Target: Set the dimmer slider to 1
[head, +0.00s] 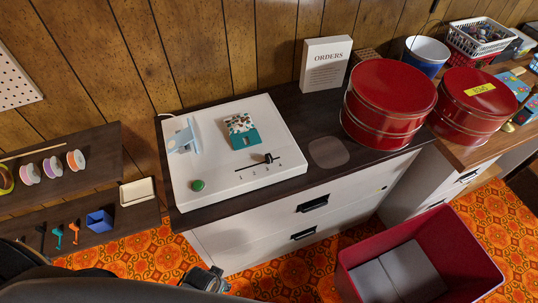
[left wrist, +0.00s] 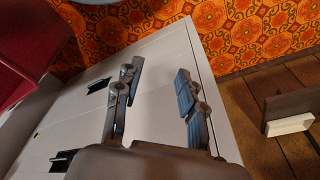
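The dimmer slider (head: 268,158) is a black knob in a slot on top of a white box (head: 221,182). Digits 1 to 4 run from left to right below the slot, and the knob stands near the 3. My left gripper (head: 207,279) shows at the bottom of the head view, in front of the cabinet and well away from the slider. In the left wrist view my left gripper (left wrist: 158,85) is open, with nothing between its fingers. My right gripper is not in view.
The box also carries a green button (head: 198,185), a teal patterned card (head: 243,132) and a light blue bracket (head: 184,138). A red bin (head: 465,262) is on the floor.

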